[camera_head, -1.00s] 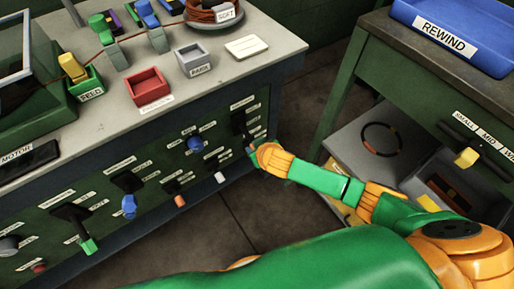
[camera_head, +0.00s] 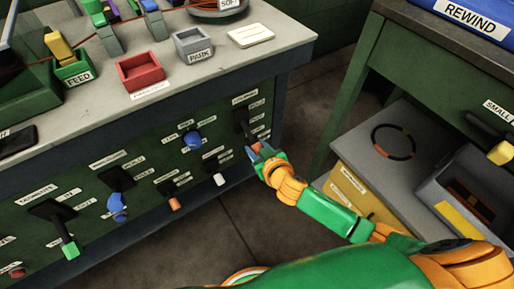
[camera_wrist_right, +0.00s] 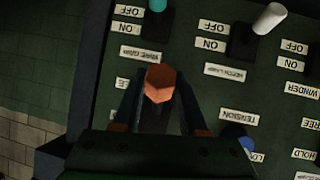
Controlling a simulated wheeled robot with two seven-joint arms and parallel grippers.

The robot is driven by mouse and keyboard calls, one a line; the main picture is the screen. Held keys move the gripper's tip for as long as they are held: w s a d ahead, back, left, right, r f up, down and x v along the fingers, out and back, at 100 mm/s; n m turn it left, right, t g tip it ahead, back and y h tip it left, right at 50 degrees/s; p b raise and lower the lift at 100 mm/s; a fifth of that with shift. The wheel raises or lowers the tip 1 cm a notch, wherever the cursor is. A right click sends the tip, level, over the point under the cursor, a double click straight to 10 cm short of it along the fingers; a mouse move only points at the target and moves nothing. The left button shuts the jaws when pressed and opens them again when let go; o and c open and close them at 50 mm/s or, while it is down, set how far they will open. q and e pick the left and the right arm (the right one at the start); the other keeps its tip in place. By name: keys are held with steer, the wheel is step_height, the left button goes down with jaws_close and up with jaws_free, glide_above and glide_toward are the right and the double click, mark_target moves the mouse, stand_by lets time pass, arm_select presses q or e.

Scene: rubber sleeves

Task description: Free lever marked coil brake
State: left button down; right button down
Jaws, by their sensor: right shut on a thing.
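In the head view, my right gripper (camera_head: 259,152) is at the right end of the green panel, at the lower end of a lever on a black plate (camera_head: 241,120). The plate's labels are too small to read surely. In the right wrist view, the gripper's fingers (camera_wrist_right: 160,103) stand on both sides of an orange-brown lever knob (camera_wrist_right: 160,82) and are shut on it. A label by this lever is partly hidden by a finger, and I cannot read its name. My left gripper is out of view.
Other levers share the panel: a white one (camera_head: 219,179), an orange one (camera_head: 174,203), a blue one (camera_head: 117,206) and a green one (camera_head: 70,249). A blue knob (camera_head: 193,138) is nearby. A red tray (camera_head: 142,74) and grey PARK tray (camera_head: 193,46) stand on the bench.

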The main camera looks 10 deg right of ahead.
steer(key=shift+r, duration=0.1)
steer(key=shift+c, duration=2.2)
jaws_free()
steer(key=shift+w, duration=0.1)
steer(key=p+v, duration=0.2)
steer(key=v, duration=0.5)
